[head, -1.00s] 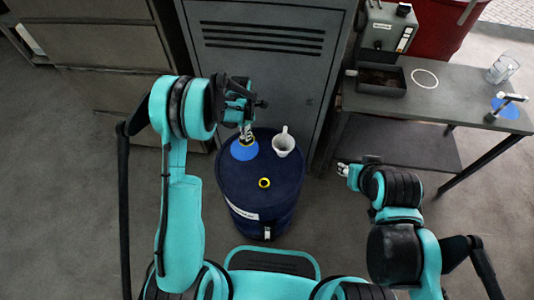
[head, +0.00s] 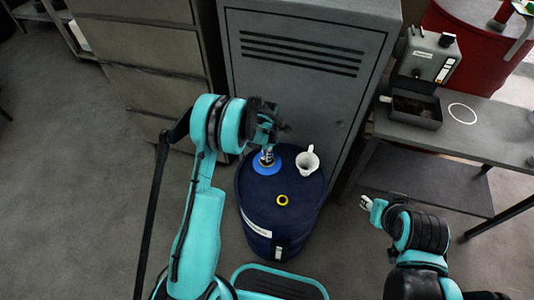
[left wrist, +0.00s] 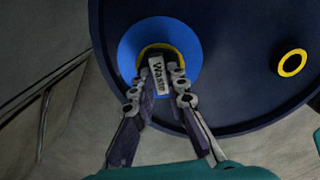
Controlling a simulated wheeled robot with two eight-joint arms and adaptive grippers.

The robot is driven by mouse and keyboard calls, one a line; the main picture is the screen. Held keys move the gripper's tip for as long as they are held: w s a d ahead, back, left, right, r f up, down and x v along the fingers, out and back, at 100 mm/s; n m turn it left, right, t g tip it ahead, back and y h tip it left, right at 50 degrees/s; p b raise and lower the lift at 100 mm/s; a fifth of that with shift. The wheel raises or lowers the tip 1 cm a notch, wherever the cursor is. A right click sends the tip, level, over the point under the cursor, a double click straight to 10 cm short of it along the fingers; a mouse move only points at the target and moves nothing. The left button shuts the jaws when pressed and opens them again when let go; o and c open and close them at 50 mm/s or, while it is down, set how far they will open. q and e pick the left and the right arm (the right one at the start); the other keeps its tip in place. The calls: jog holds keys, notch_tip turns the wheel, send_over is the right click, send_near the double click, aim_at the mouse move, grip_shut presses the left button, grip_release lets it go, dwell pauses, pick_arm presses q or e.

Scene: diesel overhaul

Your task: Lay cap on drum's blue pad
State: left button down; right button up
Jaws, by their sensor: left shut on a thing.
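The cap (left wrist: 158,69) has a pale tag reading "Waste" and a yellow rim. My left gripper (head: 267,154) is shut on it, with the fingers on both sides of the tag in the left wrist view (left wrist: 162,80). The cap is over the round blue pad (head: 264,168) on top of the dark blue drum (head: 255,200); the pad also shows in the left wrist view (left wrist: 128,48). I cannot tell whether the cap touches the pad. My right gripper (head: 366,203) is right of the drum, apart from it; its finger opening is too small to judge.
A white funnel-like vessel (head: 307,160) stands on the drum, right of the pad. A yellow ring (head: 282,200) is on the drum's near part. A grey locker (head: 300,90) is behind. A grey bench (head: 480,135) with a machine (head: 428,60) is at right.

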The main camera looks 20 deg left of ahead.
pick_arm(q)
jog(key=c, duration=1.4)
grip_release()
jog(key=shift+c, duration=0.2)
jog(key=shift+r, duration=0.15)
notch_tip(320, 180, up, 12)
